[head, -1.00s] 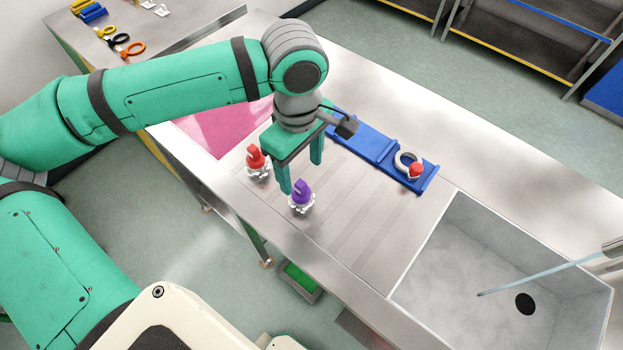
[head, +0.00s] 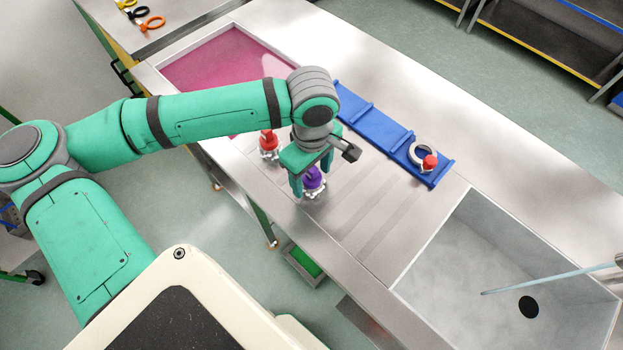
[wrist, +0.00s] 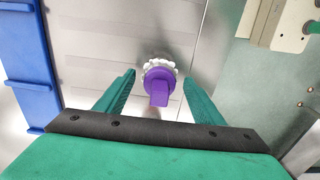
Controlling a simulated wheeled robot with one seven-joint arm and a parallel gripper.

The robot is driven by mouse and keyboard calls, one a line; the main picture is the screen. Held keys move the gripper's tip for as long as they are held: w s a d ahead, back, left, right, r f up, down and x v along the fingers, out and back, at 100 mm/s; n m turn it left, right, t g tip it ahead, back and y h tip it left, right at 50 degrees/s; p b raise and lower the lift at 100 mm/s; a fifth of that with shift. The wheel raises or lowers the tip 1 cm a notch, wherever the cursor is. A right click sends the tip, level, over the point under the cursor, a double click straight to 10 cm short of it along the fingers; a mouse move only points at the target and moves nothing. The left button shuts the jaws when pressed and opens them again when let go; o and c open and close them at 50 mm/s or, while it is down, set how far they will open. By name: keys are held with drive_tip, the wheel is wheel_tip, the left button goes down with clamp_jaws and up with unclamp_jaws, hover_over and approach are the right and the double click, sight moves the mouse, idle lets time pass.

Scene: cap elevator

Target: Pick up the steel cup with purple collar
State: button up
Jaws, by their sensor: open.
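The cup with the purple collar (head: 313,179) stands on the ribbed steel drainboard near the counter's front edge. Its purple top and pale, lobed rim show; its steel body is mostly hidden. My gripper (head: 311,172) is open, pointing down over it, and partly covers it in the head view. In the wrist view, the purple collar (wrist: 159,84) lies in the gap between the two green fingertips, with space visible on both sides. I cannot tell how deep the fingers reach around it.
A similar red-topped piece (head: 268,143) stands close by at the left. A blue rack (head: 384,128) holding a grey ring and red knob lies behind. A sink (head: 480,255) is at the right, a pink basin (head: 222,72) at the back left. The drainboard between is clear.

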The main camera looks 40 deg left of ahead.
drive_tip(key=shift+f, duration=0.3)
drive_tip(key=c, duration=1.3)
drive_tip(key=shift+c, duration=0.2)
drive_tip(key=shift+w+r, duration=0.1)
